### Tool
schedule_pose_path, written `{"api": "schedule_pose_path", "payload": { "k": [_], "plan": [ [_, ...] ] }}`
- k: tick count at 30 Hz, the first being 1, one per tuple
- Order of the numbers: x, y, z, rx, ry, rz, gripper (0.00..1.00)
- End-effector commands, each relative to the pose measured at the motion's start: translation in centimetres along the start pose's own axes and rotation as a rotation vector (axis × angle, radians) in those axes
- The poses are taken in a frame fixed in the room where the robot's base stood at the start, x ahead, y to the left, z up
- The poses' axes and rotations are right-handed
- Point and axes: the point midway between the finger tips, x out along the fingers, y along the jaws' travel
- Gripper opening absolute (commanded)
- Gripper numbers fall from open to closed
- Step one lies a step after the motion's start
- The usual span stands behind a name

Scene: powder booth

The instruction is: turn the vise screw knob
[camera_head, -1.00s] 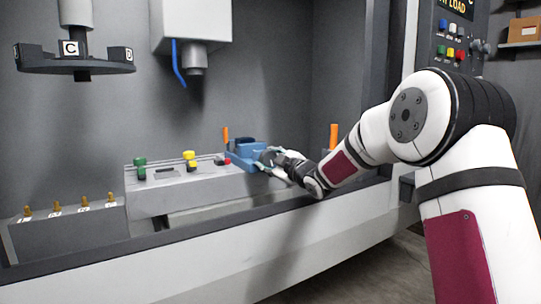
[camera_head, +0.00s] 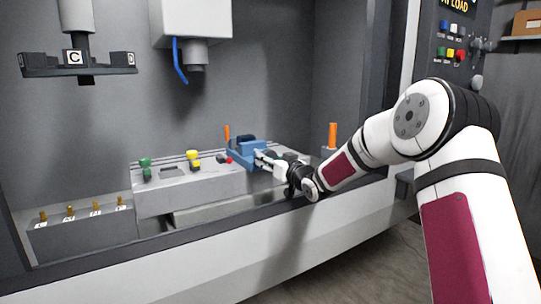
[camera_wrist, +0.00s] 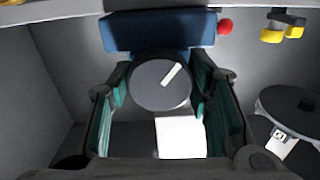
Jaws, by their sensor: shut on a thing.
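The blue vise (camera_head: 243,153) sits at the right end of the grey machine table, and its body also shows at the top of the wrist view (camera_wrist: 160,31). The vise screw knob (camera_wrist: 158,84) is a dark grey round disc with a pale line mark tilted up to the right. My gripper (camera_wrist: 161,90) has its teal-padded fingers on the knob's left and right sides, shut on it. In the head view my gripper (camera_head: 272,163) is small at the vise's right side, and the knob is hard to make out there.
Green and yellow clamps (camera_head: 193,158) and a red knob (camera_head: 229,160) stand on the table. A tool carousel (camera_head: 78,63) and a blue hose (camera_head: 178,62) hang above. A rack with brass pegs (camera_head: 80,235) stands front left.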

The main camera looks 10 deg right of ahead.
Motion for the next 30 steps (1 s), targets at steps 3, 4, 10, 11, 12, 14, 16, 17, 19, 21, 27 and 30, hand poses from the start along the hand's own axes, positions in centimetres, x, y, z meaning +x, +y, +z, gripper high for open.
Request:
{"api": "schedule_pose_path", "payload": {
  "k": [3, 4, 10, 11, 12, 14, 16, 17, 19, 21, 27, 30],
  "plan": [
    [-0.12, 0.09, 0.05, 0.115, -0.005, 0.002, 0.17],
    [-0.11, 0.04, 0.03, 0.143, -0.005, 0.002, 0.17],
    [-0.11, 0.01, 0.04, 0.333, -0.004, 0.002, 0.17],
    [-0.11, -0.01, 0.06, 0.361, -0.005, 0.002, 0.17],
    [-0.1, -0.04, 0.06, 0.399, -0.004, 0.002, 0.17],
    [-0.12, 0.01, 0.03, 0.457, -0.004, 0.003, 0.17],
    [-0.1, -0.05, 0.04, 0.523, -0.004, 0.002, 0.17],
    [-0.1, -0.05, 0.06, 0.553, -0.004, 0.003, 0.17],
    [-0.1, -0.06, 0.01, 0.618, -0.003, 0.003, 0.17],
    [-0.1, -0.06, 0.08, 0.686, -0.004, 0.003, 0.17],
    [-0.1, -0.15, 0.05, 0.875, -0.004, 0.003, 0.17],
    [-0.1, -0.13, 0.08, 0.97, -0.004, 0.003, 0.17]
  ]
}}
